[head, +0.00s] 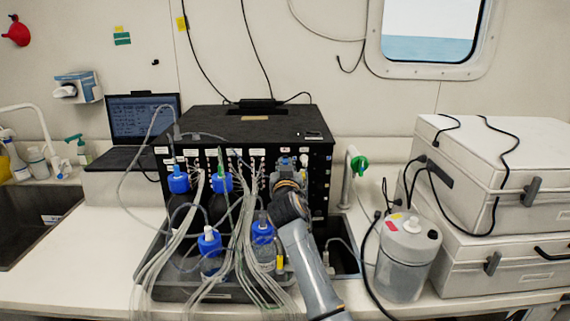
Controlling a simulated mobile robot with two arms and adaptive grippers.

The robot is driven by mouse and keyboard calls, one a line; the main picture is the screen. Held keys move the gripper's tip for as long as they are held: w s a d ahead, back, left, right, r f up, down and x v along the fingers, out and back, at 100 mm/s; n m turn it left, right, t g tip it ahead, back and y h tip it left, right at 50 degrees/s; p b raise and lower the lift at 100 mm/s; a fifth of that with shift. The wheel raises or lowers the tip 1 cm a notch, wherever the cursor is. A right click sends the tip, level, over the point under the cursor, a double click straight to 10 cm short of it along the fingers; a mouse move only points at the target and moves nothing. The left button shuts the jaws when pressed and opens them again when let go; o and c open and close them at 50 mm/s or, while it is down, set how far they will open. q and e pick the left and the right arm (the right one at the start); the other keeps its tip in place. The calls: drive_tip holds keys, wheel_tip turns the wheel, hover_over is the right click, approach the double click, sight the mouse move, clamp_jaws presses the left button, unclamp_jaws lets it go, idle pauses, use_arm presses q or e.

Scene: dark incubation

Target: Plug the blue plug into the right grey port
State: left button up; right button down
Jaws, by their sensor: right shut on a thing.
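My right gripper (291,172) is raised at the right part of the front panel of the black box (255,125). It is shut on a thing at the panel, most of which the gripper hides. A small blue bit that looks like the blue plug (285,161) shows at its fingertips. A light grey port (304,160) shows on the panel just right of the fingertips. I cannot tell whether the plug is in a port or just in front of one. My left gripper is not in view.
Several blue-capped bottles (222,183) and many clear tubes (240,245) crowd the dark tray (170,292) left of my right arm. A grey canister (405,262) and stacked white cases (480,165) stand at right. A laptop (143,120) and sink (45,215) are at left.

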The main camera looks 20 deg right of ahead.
drive_tip(key=shift+p+v, duration=0.3)
drive_tip(key=shift+v, duration=0.55)
drive_tip(key=shift+p+v, duration=0.85)
drive_tip(key=shift+v, duration=1.25)
